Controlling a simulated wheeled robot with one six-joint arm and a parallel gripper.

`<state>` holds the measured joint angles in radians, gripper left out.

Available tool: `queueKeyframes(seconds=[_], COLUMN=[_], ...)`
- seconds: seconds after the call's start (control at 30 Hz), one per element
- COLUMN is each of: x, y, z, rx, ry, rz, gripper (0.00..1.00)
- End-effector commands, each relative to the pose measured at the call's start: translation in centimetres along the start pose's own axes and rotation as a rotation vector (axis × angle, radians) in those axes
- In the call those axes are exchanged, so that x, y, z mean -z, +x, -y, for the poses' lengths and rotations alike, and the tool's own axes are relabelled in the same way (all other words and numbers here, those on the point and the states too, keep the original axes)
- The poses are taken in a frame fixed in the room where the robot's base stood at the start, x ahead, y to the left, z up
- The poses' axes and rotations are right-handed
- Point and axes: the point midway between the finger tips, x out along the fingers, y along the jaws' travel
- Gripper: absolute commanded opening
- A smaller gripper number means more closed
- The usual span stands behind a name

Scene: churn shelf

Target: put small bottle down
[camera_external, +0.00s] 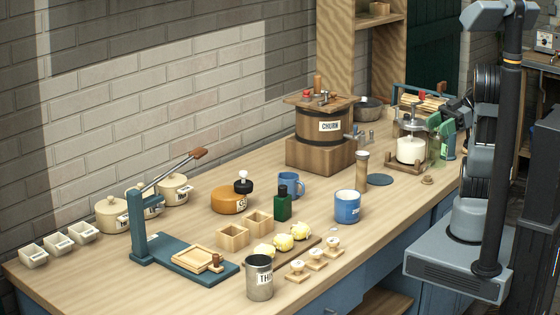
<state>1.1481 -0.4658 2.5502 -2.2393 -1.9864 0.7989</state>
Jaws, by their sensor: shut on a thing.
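My gripper (446,138) is at the far right end of the bench, low over the top beside the glass jar stand. It is shut on a small pale green bottle (436,147), which looks upright and is partly hidden by the gripper. I cannot tell whether the bottle's base touches the bench (390,215). A dark green bottle with a black cap (283,204) stands upright in the middle of the bench, away from my gripper.
The glass jar (411,148) on a wooden stand is close left of my gripper. The front right bench top is mostly clear.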

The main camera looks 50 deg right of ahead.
Motion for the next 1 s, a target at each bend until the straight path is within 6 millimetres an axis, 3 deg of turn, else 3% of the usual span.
queueKeyframes(seconds=[0.17,0.4,0.47,0.8,0.87,1.0], x=[-0.7,-2.7,-1.6,-2.3,-4.4,-6.2], y=[0.6,2.8,2.4,3.3,4.2,5.2], z=[-1.0,-6.0,-6.4,-7.9,-8.8,-10.5], rx=[0.014,0.017,0.009,0.011,0.011,0.011], ry=[0.000,0.001,0.005,0.007,0.004,0.002], rz=[-0.004,-0.003,-0.009,-0.003,-0.003,-0.002], gripper=[0.10,0.10,0.10,0.10,0.10,0.10])
